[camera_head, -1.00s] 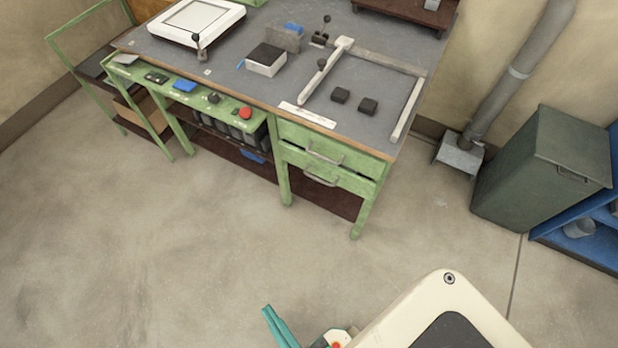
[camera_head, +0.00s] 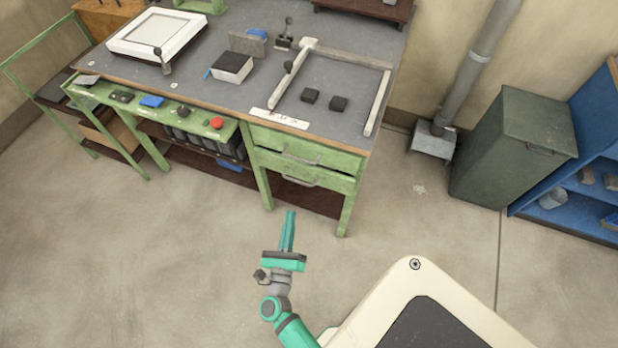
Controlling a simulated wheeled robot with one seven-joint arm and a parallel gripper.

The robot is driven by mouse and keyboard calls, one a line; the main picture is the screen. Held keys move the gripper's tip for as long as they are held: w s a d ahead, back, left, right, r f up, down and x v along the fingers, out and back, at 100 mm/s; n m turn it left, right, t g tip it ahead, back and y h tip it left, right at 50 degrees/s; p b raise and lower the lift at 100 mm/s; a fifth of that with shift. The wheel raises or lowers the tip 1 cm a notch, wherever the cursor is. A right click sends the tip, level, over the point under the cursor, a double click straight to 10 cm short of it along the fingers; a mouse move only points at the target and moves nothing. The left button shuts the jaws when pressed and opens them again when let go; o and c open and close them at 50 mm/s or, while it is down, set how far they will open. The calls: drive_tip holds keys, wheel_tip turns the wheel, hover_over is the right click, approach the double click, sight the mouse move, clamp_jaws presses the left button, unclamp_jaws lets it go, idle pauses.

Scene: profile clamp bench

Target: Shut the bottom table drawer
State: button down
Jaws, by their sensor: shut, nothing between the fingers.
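The green bench has two stacked green drawers under its right end. The bottom drawer (camera_head: 333,182) has a grey bar handle (camera_head: 300,182) and seems to stand out a little from the drawer above; the exact gap is hard to tell. The top drawer (camera_head: 335,158) has a similar handle and looks shut. My gripper (camera_head: 290,214) is teal, shut and empty. It points toward the bench, in front of and below the bottom drawer in the picture, apart from it.
The grey bench top (camera_head: 225,95) holds a metal frame, dark blocks and a white-framed panel. A green side shelf (camera_head: 170,115) with small items adjoins on the left. A dark green bin (camera_head: 510,145) and blue shelving (camera_head: 590,185) stand at right. The floor before the bench is clear.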

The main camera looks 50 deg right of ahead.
drive_tip(key=w+d+f+m+g+h, duration=0.1)
drive_tip(key=w+d+f+m+g, duration=0.25)
drive_tip(key=m, duration=0.45)
drive_tip(key=g, duration=0.1)
approach(313, 170)
drive_tip(key=x, duration=0.6)
drive_tip(key=shift+w+d+r, duration=0.1)
drive_tip(key=shift+d, duration=0.1)
